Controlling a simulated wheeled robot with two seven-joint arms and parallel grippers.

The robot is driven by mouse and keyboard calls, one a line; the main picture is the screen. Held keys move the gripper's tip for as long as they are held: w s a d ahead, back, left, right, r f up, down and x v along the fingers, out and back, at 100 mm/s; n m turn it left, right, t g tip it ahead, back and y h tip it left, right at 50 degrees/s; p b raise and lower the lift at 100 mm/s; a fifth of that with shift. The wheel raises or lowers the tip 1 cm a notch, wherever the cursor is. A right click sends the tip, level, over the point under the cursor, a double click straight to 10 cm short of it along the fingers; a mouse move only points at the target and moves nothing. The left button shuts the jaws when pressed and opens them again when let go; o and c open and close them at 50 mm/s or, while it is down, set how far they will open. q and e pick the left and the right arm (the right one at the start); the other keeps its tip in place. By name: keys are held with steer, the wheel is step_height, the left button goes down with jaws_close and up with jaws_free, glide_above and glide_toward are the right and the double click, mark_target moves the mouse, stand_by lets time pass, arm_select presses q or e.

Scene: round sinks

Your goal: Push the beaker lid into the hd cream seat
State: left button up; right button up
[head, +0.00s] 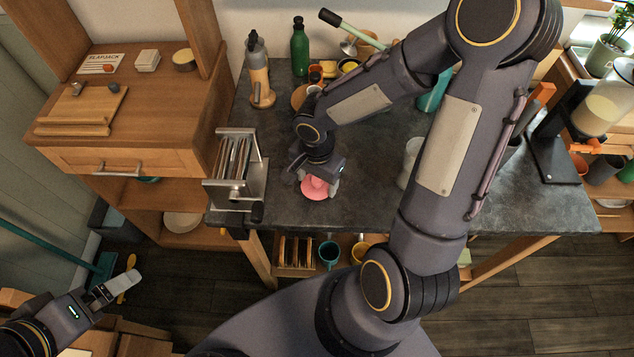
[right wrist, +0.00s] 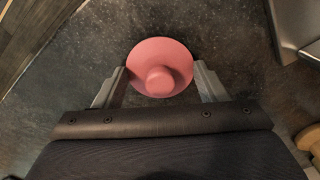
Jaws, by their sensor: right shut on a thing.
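The pink beaker lid (head: 314,188) is a round disc with a knob, low over or on the dark counter near its front edge; I cannot tell if it touches the counter. My right gripper (head: 321,178) points down at it. I cannot make out the hd cream seat for certain. My left gripper (head: 118,287) is at the lower left, away from the counter, and its jaw opening is unclear.
A metal rack (head: 236,165) stands at the counter's left edge. A whitish cup (head: 410,160) is right of the lid, partly behind my arm. Bottles (head: 300,48) and bowls stand at the back. The dark counter (head: 285,120) has bare room left of the gripper.

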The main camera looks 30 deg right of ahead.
steer(key=shift+c, duration=0.2)
steer(key=shift+r, duration=0.55)
step_height(320, 180, up, 3)
steer(key=shift+s+d+f, duration=0.1)
steer(key=shift+f, duration=0.05)
steer(key=s+d+r, duration=0.3)
steer(key=s+r, duration=0.6)
steer(key=s, duration=0.4)
steer(key=w+d+r+m+p, duration=0.2)
steer(key=d+p, duration=0.3)
steer(key=d, duration=0.3)
steer(key=w+d+r+m+p, duration=0.2)
steer(key=d+r+m+p, duration=0.2)
steer(key=d, duration=0.5)
steer(key=shift+r+p, duration=0.3)
steer(key=shift+p, duration=0.45)
steer(key=shift+a, duration=0.1)
